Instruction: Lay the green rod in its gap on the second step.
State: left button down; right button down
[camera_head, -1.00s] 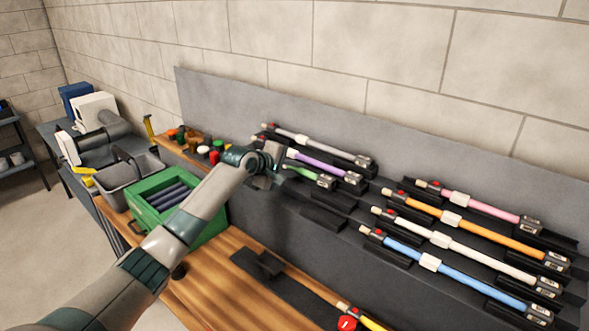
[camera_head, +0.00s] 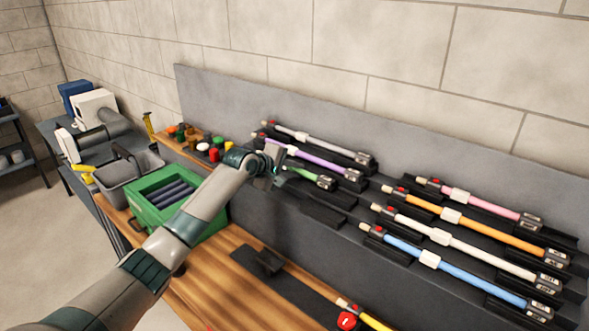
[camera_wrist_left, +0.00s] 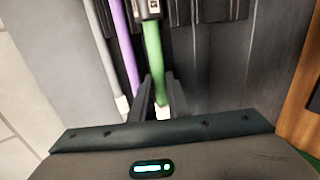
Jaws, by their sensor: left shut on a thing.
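The green rod (camera_head: 303,173) has a grey labelled end cap and lies beside the purple rod (camera_head: 318,160), over the left part of the stepped rack (camera_head: 290,223). My left gripper (camera_head: 277,172) is at its left end and partly hides it. In the left wrist view the green rod (camera_wrist_left: 154,60) runs between the two dark fingers of my left gripper (camera_wrist_left: 160,100), which are shut on it near its pale collar. The purple rod (camera_wrist_left: 126,50) is just left of it there. I cannot tell if the green rod touches its holders. My right gripper is not in view.
A grey rod (camera_head: 320,142) lies behind the purple one. Pink (camera_head: 490,206), orange (camera_head: 490,232), white (camera_head: 480,257) and blue (camera_head: 470,281) rods fill the right side. A green crate (camera_head: 150,217) and grey basket (camera_head: 118,180) stand left. Small coloured items (camera_head: 203,147) sit behind my wrist.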

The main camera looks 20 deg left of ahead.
pick_arm(q)
jog(key=shift+f, duration=0.3)
jog(key=c, duration=1.6)
grip_release()
jog(key=shift+s, duration=0.1)
jog(key=shift+b+v, duration=2.65)
jog(key=shift+v, duration=6)
